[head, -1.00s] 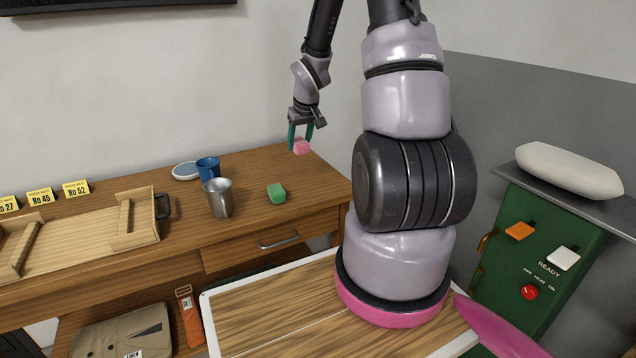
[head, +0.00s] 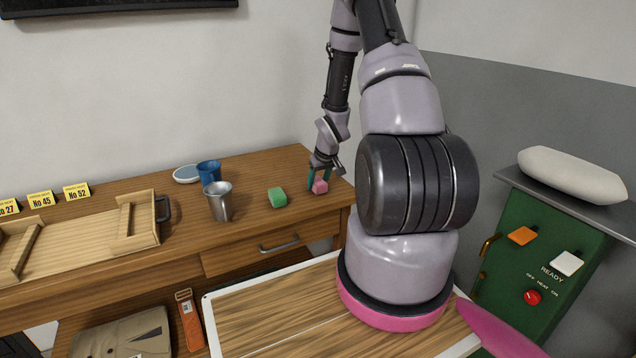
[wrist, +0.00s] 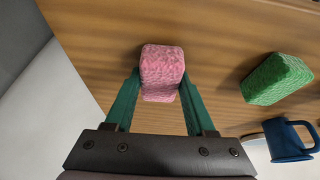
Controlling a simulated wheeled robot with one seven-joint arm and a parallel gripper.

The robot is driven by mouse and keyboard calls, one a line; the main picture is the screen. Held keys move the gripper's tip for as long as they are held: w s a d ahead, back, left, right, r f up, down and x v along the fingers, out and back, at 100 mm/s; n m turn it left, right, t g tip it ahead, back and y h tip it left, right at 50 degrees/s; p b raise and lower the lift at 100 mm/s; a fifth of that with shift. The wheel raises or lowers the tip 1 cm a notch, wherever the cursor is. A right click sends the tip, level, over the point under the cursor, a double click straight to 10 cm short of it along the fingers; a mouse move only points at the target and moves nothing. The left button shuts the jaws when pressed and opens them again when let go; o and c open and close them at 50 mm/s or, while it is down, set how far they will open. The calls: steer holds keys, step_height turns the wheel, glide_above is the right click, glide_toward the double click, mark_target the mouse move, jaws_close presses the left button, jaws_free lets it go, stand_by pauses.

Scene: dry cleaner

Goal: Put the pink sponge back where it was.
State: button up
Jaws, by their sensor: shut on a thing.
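The pink sponge (head: 320,187) is between the teal fingers of my gripper (head: 319,177), low over the right end of the wooden counter (head: 262,165). In the wrist view the sponge (wrist: 162,70) sits between the two fingertips (wrist: 160,88), and my gripper is shut on it. I cannot tell whether its underside touches the counter. The green sponge (head: 277,197) lies on the counter to the left of the pink one; it also shows at the right of the wrist view (wrist: 277,79).
A metal cup (head: 218,201), a blue mug (head: 209,172) and a pale round dish (head: 186,174) stand left of the green sponge. A wooden tray (head: 95,243) with a dark handle is further left. The counter's right edge is close to my gripper.

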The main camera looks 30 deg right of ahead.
steer(key=shift+f, duration=0.15)
steer(key=o, duration=1.3)
